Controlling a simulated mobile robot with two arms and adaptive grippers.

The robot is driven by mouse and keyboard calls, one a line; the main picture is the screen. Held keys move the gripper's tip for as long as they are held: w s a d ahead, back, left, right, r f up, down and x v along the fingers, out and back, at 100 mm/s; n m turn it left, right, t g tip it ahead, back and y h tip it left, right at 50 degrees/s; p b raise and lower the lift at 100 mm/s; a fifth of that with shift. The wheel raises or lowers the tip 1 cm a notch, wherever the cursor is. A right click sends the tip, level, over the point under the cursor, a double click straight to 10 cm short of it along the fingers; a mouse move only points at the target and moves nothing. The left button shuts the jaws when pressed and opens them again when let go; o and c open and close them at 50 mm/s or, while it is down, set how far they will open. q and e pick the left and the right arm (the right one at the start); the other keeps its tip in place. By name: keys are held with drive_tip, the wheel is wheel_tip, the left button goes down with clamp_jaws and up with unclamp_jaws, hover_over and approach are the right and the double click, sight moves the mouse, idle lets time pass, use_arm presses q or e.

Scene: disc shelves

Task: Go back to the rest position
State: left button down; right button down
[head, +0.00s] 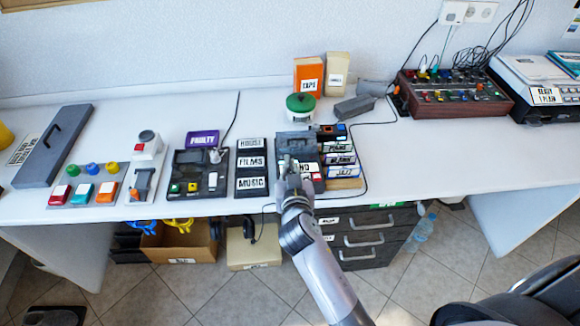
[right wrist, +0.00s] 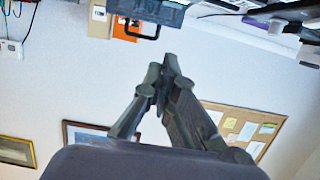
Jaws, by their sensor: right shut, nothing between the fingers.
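My right arm reaches up from the bottom of the head view to the desk. Its gripper (head: 289,168) is over the front of a dark grey unit with a handle (head: 296,142), beside the labelled disc shelves. In the right wrist view the fingers of this gripper (right wrist: 168,62) come together at the tips with nothing held between them. The grey handle unit (right wrist: 150,12) shows upside down beyond the fingertips. Whether the gripper touches anything cannot be told. My left gripper is in neither view.
Left of the gripper is a rack labelled HOUSE, FILMS and MUSIC (head: 251,167); right of it are stacked labelled cases (head: 339,158). Behind are a green-topped round container (head: 301,106) and an orange TAPE box (head: 308,76). Drawers (head: 367,240) stand below the desk (head: 420,150).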

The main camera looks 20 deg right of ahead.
drive_tip(key=s+d+f+g, duration=0.3)
drive_tip(key=s, duration=0.4)
drive_tip(key=s+d+f+g, duration=0.3)
drive_tip(key=s+f, duration=0.1)
drive_tip(key=s, duration=0.3)
drive_tip(key=s+a+n+g+y, duration=0.2)
drive_tip(key=s+g, duration=0.1)
drive_tip(key=s, duration=0.5)
drive_tip(key=s+a+n+g+y, duration=0.2)
drive_tip(key=s+n, duration=0.1)
drive_tip(key=s, duration=0.4)
wheel_tip(320, 180, down, 26)
drive_tip(key=s+g, duration=0.2)
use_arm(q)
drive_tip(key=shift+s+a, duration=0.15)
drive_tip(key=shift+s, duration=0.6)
use_arm(e)
drive_tip(key=s+d+f+g, duration=0.1)
drive_tip(key=s+d+f, duration=0.2)
drive_tip(key=s+f, duration=1.4)
